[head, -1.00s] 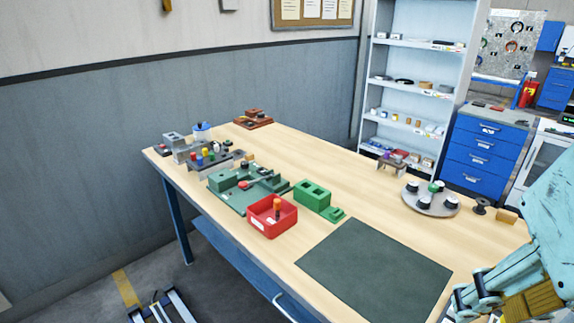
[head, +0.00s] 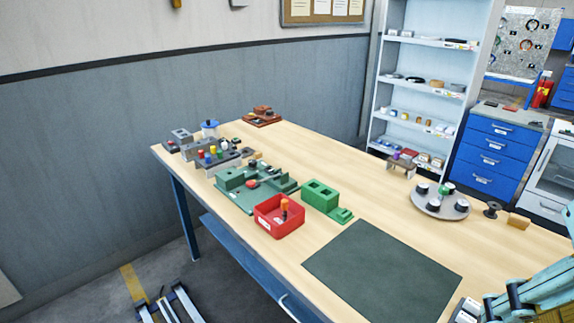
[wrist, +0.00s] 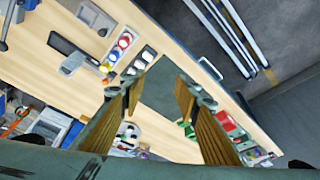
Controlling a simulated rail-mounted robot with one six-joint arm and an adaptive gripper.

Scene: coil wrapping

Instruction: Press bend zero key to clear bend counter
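I cannot make out any key marked as the bend zero key or any bend counter reading. In the wrist view, a light strip with blue, red and white round parts (wrist: 122,43) and a dark strip with pale round parts (wrist: 140,60) lie on the wooden table, but their labels are too small to read. My gripper (wrist: 153,98) is open, its ribbed fingers wide apart with nothing held, above the dark mat (wrist: 158,88).
The wooden table (head: 340,165) carries a red bin (head: 293,220), a green block (head: 320,194), a green fixture (head: 235,180) and a round grey tray (head: 425,206). Coloured knobs (head: 213,151) stand at the far left. The dark mat (head: 380,275) is bare.

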